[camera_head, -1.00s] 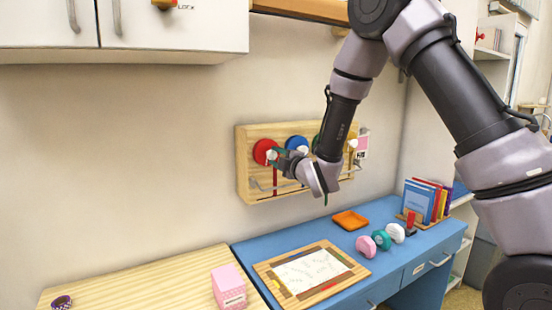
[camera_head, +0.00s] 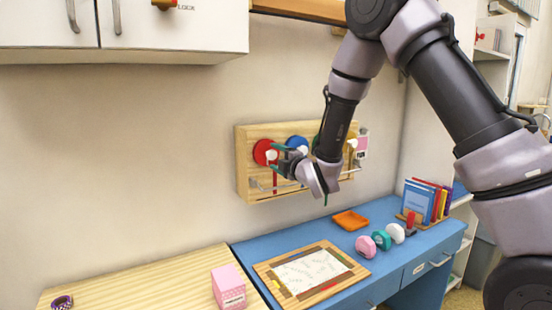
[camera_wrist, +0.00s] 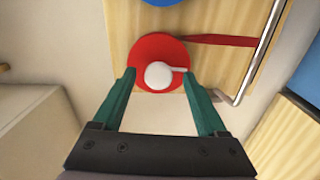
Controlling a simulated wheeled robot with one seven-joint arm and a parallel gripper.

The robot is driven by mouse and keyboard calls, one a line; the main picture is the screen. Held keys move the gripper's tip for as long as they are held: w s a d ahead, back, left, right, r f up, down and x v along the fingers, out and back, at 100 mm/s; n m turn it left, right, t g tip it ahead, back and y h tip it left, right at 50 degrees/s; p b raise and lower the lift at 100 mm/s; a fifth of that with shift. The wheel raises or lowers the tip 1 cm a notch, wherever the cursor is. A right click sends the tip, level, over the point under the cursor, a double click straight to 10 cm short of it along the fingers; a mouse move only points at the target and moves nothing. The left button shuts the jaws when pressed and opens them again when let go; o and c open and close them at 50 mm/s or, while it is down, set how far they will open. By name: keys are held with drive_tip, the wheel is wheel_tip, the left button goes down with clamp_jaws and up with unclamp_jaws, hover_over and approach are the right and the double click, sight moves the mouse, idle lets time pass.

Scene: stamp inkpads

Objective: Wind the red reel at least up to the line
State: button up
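The red reel (camera_head: 262,151) is at the left end of a wooden wall board (camera_head: 246,180). It shows as a red disc (camera_wrist: 143,55) with a round white knob (camera_wrist: 158,75) in the wrist view. A red strip (camera_wrist: 222,40) runs from the reel toward a metal bar (camera_wrist: 262,55); in the head view the strip (camera_head: 275,184) hangs below the reel. My gripper (camera_head: 277,158) is open, its green fingers (camera_wrist: 159,78) on either side of the knob with visible gaps. I cannot make out the line.
A blue reel (camera_head: 296,143) is right of the red one; my arm partly hides the reels beyond. Below are a blue desk (camera_head: 245,248) with a framed sheet (camera_head: 312,268), an orange tray (camera_head: 350,221) and several stamps. A pink box (camera_head: 228,288) stands on the wooden table (camera_head: 150,285).

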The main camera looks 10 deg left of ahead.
drive_tip(key=v, duration=1)
drive_tip(key=shift+s+d, duration=0.2)
drive_tip(key=shift+s, duration=0.1)
drive_tip(key=d+r+m+g+h, duration=0.1)
drive_tip(key=d+r+m+h, duration=0.35)
drive_tip(key=d+m, duration=0.45)
drive_tip(key=d+r+m+g+h, duration=0.1)
drive_tip(key=d+r+m+h, duration=0.2)
drive_tip(key=d+r+m, duration=0.6)
drive_tip(key=s+d+m+g, duration=0.1)
drive_tip(key=s+d+m, duration=0.2)
drive_tip(key=s, duration=0.4)
drive_tip(key=s+d+m+g, duration=0.2)
drive_tip(key=s+d+m, duration=0.2)
drive_tip(key=s, duration=0.3)
drive_tip(key=s+d+m+g+h, duration=0.1)
drive_tip(key=s+d+m+g, duration=0.1)
drive_tip(key=s, duration=0.5)
drive_tip(key=shift+s+d+r+m, duration=0.2)
drive_tip(key=shift+d+m, duration=0.45)
drive_tip(key=shift+m, duration=0.25)
